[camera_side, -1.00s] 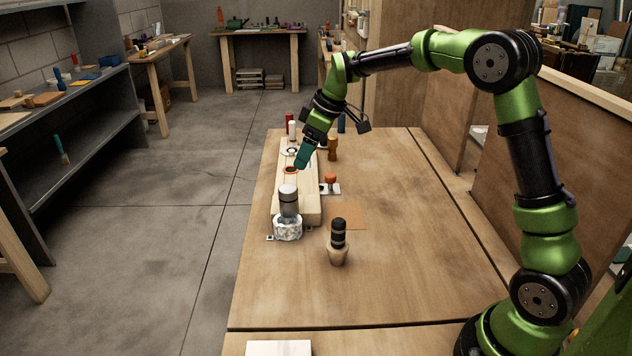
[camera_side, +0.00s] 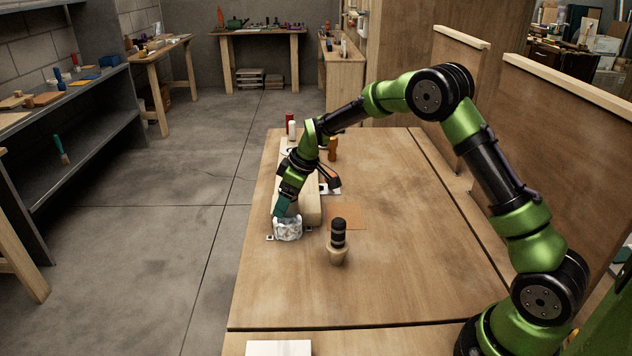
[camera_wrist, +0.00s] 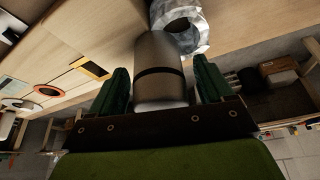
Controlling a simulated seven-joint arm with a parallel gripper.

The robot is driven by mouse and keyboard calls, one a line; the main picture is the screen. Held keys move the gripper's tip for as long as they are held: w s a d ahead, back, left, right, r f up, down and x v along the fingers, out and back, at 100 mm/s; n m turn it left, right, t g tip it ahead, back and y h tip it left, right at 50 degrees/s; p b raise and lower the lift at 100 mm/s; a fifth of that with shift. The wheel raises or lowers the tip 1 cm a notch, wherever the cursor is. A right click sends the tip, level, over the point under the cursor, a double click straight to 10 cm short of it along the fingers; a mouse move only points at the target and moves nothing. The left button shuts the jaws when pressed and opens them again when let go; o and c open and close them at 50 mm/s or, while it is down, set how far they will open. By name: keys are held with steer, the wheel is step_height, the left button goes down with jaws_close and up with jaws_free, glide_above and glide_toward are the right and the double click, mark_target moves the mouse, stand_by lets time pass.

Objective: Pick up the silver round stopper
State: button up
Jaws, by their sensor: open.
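The silver round stopper (camera_wrist: 158,68) is a grey metallic cylinder with a dark band. In the wrist view it lies between the two green fingers of my gripper (camera_wrist: 160,88), which are open on either side of it. In the side view my gripper (camera_side: 281,207) is low over the board's near end and hides the stopper. A white-grey marbled ring (camera_side: 288,230) is just below the fingers; it also shows beyond the stopper in the wrist view (camera_wrist: 192,41). Whether the fingers touch the stopper I cannot tell.
A black-topped stopper in a wooden cup (camera_side: 338,240) stands to the right of the ring. A pale wooden board (camera_side: 312,208) lies behind it, with red and white bottles (camera_side: 290,128) and a brown bottle (camera_side: 332,147) farther back.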

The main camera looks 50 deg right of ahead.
steer(key=shift+f, duration=0.15)
steer(key=c, duration=1.3)
step_height(320, 180, up, 10)
